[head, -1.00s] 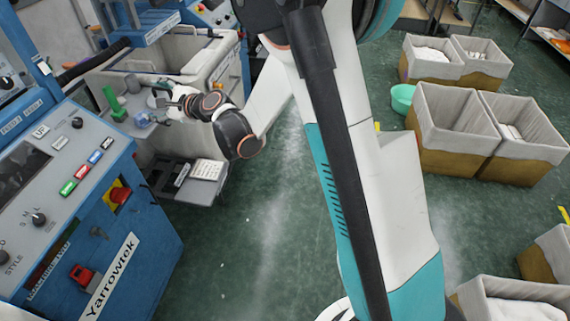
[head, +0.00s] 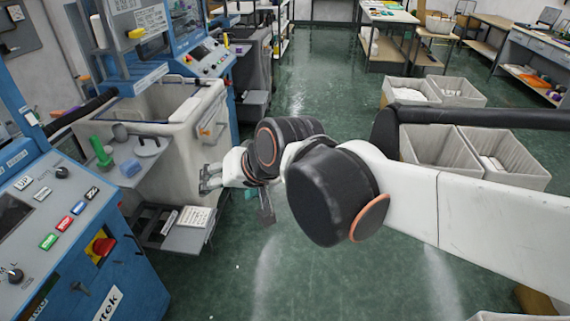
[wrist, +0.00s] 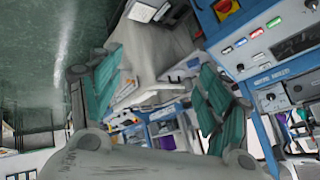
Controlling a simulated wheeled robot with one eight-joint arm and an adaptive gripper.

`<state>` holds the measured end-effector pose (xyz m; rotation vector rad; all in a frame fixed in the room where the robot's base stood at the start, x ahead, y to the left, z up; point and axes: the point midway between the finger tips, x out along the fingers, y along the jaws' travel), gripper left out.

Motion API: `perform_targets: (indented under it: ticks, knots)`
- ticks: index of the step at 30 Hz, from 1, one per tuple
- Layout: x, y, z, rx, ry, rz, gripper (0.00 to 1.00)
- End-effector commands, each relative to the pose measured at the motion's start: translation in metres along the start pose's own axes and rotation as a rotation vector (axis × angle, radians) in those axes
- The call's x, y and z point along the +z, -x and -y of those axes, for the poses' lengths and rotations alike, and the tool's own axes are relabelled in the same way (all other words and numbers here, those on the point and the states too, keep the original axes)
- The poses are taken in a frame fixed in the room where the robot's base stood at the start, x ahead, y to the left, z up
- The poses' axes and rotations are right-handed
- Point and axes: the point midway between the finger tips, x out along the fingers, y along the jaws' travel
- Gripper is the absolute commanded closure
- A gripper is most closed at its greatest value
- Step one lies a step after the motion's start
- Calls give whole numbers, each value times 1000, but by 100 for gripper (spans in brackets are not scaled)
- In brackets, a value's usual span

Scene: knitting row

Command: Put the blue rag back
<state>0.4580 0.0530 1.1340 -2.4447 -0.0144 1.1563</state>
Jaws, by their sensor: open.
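A small pale blue item (head: 130,168), which looks like the blue rag, lies on the grey ledge (head: 150,184) between the machines in the head view. It is beside a green spool-like object (head: 101,153). My gripper (head: 204,180) is to the right of the ledge, apart from the blue item, with its fingers toward the left. In the wrist view my gripper (wrist: 155,98) shows two teal finger pads spread wide with nothing held between them. I cannot make out the blue item in the wrist view.
The blue machine with its buttons (head: 75,222) stands at the left. A lower shelf (head: 185,238) with a white card (head: 196,217) juts out below my gripper. Several fabric-lined bins (head: 440,148) stand at the right. The green floor aisle (head: 310,75) ahead is clear.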

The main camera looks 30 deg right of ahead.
Motion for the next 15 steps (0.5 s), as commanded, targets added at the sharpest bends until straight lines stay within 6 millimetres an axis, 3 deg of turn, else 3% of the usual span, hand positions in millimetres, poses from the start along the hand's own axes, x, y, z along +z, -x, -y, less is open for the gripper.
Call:
perform_targets:
  ticks: [3,7,15]
  knots:
    - [29,22,-31,87,158,20,29]
    - [50,38,-57,159,290,44,29]
    - [65,48,-76,212,387,66,29]
